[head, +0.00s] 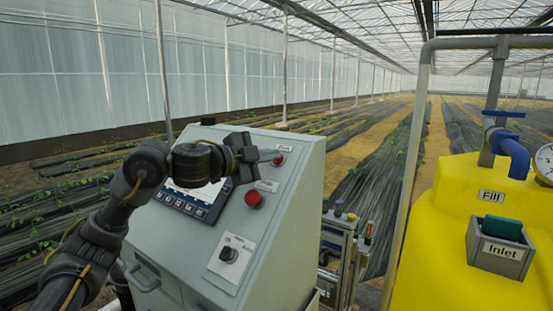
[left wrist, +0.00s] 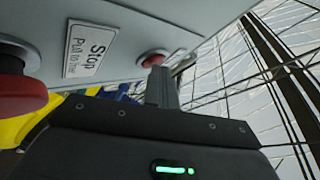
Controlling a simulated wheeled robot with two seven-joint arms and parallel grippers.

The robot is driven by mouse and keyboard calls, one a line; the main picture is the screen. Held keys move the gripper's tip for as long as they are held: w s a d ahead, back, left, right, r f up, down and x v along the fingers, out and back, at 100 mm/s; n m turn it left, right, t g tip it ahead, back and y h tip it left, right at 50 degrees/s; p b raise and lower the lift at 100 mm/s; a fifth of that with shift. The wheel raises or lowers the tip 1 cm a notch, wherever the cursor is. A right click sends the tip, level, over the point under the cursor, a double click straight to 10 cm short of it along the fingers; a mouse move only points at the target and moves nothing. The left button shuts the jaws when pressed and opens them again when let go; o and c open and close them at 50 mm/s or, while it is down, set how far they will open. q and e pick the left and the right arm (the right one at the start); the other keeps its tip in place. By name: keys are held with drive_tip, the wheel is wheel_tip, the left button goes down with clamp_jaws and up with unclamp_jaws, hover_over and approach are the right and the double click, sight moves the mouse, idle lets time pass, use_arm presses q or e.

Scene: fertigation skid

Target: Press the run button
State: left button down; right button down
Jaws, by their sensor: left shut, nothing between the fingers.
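A grey control cabinet (head: 300,190) stands in the middle of the head view with a sloped panel. Near the panel's top right is a small round red button (head: 279,160), with a short label above it too small to read surely. It also shows in the left wrist view (left wrist: 153,59). Below it is a larger red stop button (head: 254,198), large at the left of the left wrist view (left wrist: 20,85) beside its "Stop" label. My left gripper (head: 270,155) is shut and empty, its fingertips (left wrist: 159,72) at the small red button; I cannot tell whether they touch. My right gripper is out of view.
A screen with keys (head: 190,199) is partly hidden by my left arm. A rotary switch (head: 229,254) sits lower on the panel. A yellow tank (head: 450,225) with pipes and a gauge (head: 545,163) stands right. A small cart (head: 341,250) stands behind the cabinet.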

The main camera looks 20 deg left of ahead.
use_arm(q)
drive_tip(key=shift+s+r+p, duration=0.3)
drive_tip(key=shift+r+p, duration=0.15)
drive_tip(key=shift+p, duration=0.1)
drive_tip(key=shift+s+r, duration=0.1)
drive_tip(key=shift+s, duration=0.15)
drive_tip(key=shift+a+r+p, duration=0.1)
drive_tip(key=shift+r+p, duration=0.15)
drive_tip(key=shift+p, duration=0.15)
drive_tip(key=s+r+p, duration=0.3)
drive_tip(key=shift+s+a+r, duration=0.1)
drive_tip(key=shift+a, duration=0.1)
drive_tip(key=shift+a, duration=0.1)
